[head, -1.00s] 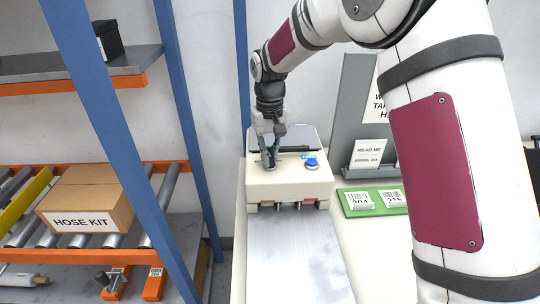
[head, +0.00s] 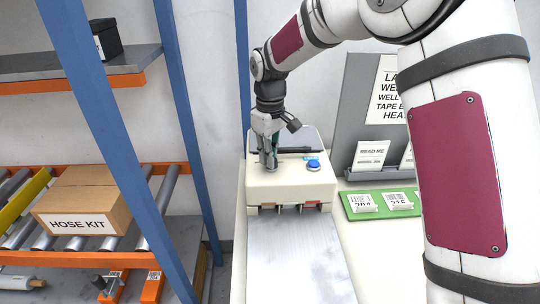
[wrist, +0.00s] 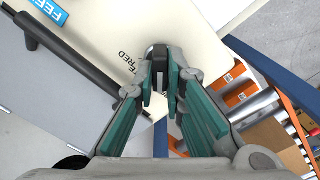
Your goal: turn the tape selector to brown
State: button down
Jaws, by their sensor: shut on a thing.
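The tape selector (wrist: 158,52) is a small dark knob on the cream top of the tape machine (head: 290,185). My gripper (head: 268,164) points down at the left part of that top. In the wrist view my gripper (wrist: 164,80) has its teal-padded fingers closed on the selector, one on each side. Printed letters, partly hidden, read "RED" beside the fingers. The other selector markings are hidden, so I cannot tell which colour it points to. In the head view the selector is hidden behind my fingers.
A blue button (head: 313,165) stands to the right of my gripper, and a dark bar (wrist: 70,55) lies behind it. A green card tray (head: 380,203) and grey sign stand (head: 372,135) are at right. A shelf with a hose kit box (head: 85,205) is at left.

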dwell(0.3)
jog(key=c, duration=1.9)
grip_release()
jog(key=shift+c, duration=0.2)
jog(key=shift+r, duration=0.15)
notch_tip(320, 180, up, 12)
